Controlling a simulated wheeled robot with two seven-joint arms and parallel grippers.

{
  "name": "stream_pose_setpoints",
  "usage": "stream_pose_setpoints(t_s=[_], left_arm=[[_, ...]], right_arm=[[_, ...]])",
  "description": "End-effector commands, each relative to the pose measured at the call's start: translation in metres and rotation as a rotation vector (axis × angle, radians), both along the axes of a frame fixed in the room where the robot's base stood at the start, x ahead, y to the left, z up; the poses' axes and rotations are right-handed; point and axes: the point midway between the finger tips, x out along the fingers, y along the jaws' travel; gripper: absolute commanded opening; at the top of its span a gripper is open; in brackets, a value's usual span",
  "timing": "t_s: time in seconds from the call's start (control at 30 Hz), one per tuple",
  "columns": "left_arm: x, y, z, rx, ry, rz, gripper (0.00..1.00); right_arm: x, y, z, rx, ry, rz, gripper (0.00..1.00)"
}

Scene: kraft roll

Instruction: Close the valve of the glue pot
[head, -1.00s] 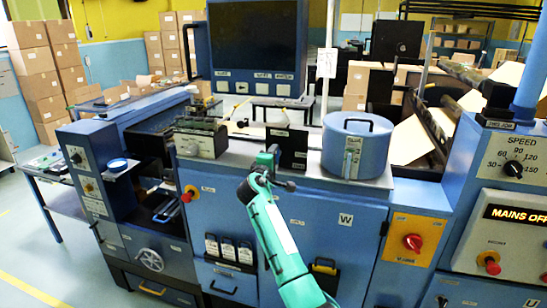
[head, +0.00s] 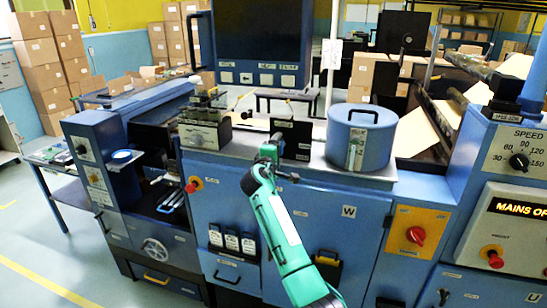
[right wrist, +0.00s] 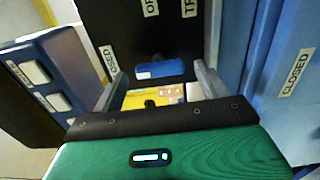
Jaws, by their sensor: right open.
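The glue pot (head: 361,138) is a blue cylinder with a black lid handle, standing on the machine top. A pale upright valve lever (head: 353,153) shows on its front; its exact setting is too small to read. My right gripper (head: 285,168) is left of the pot, in front of a black labelled panel (head: 291,139), apart from the valve. In the right wrist view its two fingers (right wrist: 158,82) are spread, with a blue piece visible beyond the gap. A "CLOSED" label (right wrist: 297,71) shows on a blue surface at right. My left gripper is not in view.
A grey gauge block (head: 204,130) stands left of the panel. A red knob on a yellow plate (head: 416,235) is at lower right. A "MAINS" display cabinet (head: 510,225) stands at the far right. A large screen (head: 256,35) is behind.

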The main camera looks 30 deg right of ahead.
Motion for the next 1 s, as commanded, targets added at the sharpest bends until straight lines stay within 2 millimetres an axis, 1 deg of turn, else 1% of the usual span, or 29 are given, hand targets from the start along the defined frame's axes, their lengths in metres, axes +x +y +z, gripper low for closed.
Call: stream_pose_setpoints(t_s=[0.17, 0.5, 0.6, 0.7, 0.8, 1.0], left_arm=[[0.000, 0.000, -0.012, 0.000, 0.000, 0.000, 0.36], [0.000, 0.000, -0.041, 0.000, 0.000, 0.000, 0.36], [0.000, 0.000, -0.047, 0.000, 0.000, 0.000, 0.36], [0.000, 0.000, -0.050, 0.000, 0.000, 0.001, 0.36], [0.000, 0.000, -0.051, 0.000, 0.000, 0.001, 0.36], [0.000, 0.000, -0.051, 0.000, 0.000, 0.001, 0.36]], right_arm=[[-0.014, 0.017, -0.005, 0.001, -0.001, 0.003, 0.76], [-0.062, 0.073, -0.006, 0.002, -0.001, 0.002, 0.76], [-0.073, 0.086, -0.004, 0.002, -0.001, 0.001, 0.76], [-0.081, 0.096, -0.003, 0.001, -0.001, 0.002, 0.76], [-0.086, 0.101, -0.002, 0.001, 0.001, 0.000, 0.76], [-0.088, 0.103, -0.001, 0.000, 0.001, -0.001, 0.76]])
